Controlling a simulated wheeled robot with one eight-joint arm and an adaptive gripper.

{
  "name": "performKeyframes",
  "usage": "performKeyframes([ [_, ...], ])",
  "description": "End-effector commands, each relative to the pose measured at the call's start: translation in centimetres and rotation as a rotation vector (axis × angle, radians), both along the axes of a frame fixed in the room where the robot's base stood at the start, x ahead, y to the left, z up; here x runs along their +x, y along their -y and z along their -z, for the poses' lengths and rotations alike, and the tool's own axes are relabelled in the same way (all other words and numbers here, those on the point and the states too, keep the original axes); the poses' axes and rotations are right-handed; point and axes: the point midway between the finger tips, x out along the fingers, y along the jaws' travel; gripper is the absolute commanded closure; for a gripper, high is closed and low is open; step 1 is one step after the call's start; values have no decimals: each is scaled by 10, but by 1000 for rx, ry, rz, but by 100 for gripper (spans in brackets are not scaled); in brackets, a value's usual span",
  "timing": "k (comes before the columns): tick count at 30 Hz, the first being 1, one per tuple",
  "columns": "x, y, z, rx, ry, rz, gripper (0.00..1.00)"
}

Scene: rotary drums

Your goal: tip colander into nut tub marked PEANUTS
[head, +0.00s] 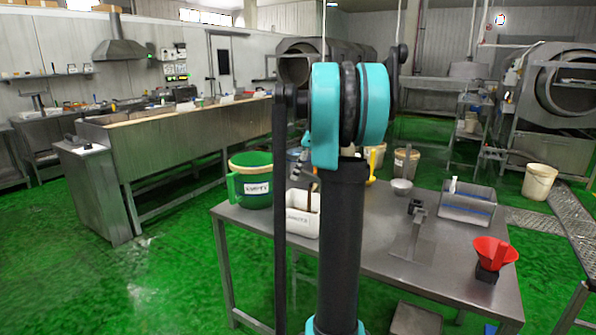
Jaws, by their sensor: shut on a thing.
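I see no colander for certain; it may be hidden behind my arm, which stands upright across the middle of the view. My gripper is not visible either. A green tub (257,199) with a white label stands at the table's back left corner, and a pale rectangular tub (303,226) with a label stands to its right, partly covered by my arm. A brown stick rises from the pale tub. The lettering on both labels is too small to read surely, so I cannot tell which is marked PEANUTS.
The steel table (380,240) also bears a small white bowl (402,187), a grey bin (467,207), a flat metal tool (408,241) and a red funnel (487,246). A bucket (406,166) shows beyond the table, and a white bucket (539,183) stands on the green floor.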

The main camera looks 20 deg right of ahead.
Motion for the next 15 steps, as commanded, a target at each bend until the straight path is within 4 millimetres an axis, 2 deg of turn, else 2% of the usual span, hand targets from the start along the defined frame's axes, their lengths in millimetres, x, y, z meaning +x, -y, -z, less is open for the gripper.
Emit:
performKeyframes([
  [15,4,-7,9,-59,-28,-2,100],
])
